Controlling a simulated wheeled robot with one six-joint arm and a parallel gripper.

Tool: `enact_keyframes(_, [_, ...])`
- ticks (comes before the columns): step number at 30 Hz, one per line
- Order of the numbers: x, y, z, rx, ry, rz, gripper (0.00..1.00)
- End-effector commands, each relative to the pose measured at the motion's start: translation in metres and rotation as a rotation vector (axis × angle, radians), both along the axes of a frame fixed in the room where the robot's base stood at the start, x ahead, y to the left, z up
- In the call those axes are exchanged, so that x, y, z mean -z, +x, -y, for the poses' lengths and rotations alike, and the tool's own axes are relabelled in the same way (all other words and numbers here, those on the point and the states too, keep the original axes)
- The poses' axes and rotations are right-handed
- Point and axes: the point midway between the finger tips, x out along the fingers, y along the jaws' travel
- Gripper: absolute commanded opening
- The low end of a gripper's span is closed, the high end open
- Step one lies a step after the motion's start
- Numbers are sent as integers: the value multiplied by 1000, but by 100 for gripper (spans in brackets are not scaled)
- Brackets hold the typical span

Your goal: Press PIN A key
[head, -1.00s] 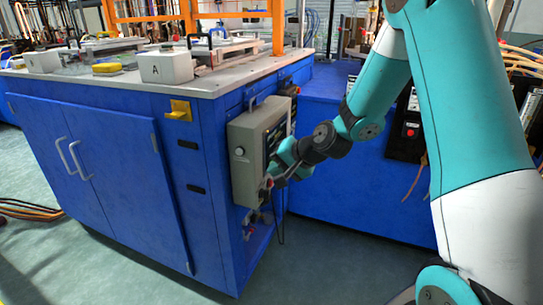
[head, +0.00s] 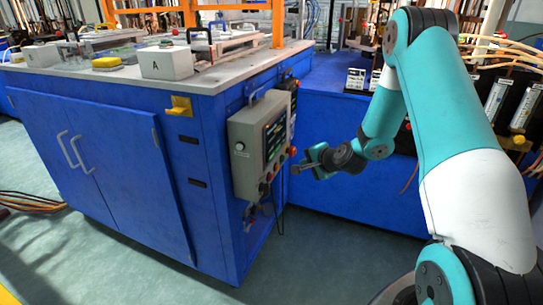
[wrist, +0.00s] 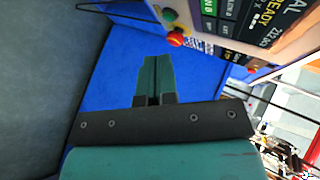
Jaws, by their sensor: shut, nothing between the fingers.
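The control panel (head: 258,146) is a grey box on the side of the blue cabinet. Its screen and buttons face right and are seen at a steep angle in the head view. In the wrist view part of the panel (wrist: 252,22) shows at the upper right, tilted, with a lit screen, a red button (wrist: 176,39) and a green button (wrist: 169,15). No key marked PIN A can be read. My gripper (head: 296,170) is shut and empty, just right of the panel's lower part and apart from it. In the wrist view its fingers (wrist: 154,78) are together against blue.
The blue cabinet (head: 100,150) carries a worktop with a white block marked A (head: 166,62) and a yellow round item (head: 107,63). A yellow bracket (head: 179,106) sticks out of its side. Cables hang under the panel. The floor in front is clear.

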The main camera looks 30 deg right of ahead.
Motion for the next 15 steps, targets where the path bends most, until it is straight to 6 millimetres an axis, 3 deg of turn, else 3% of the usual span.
enact_keyframes(15, [-2, 52, -41, -2, 0, 1, 0])
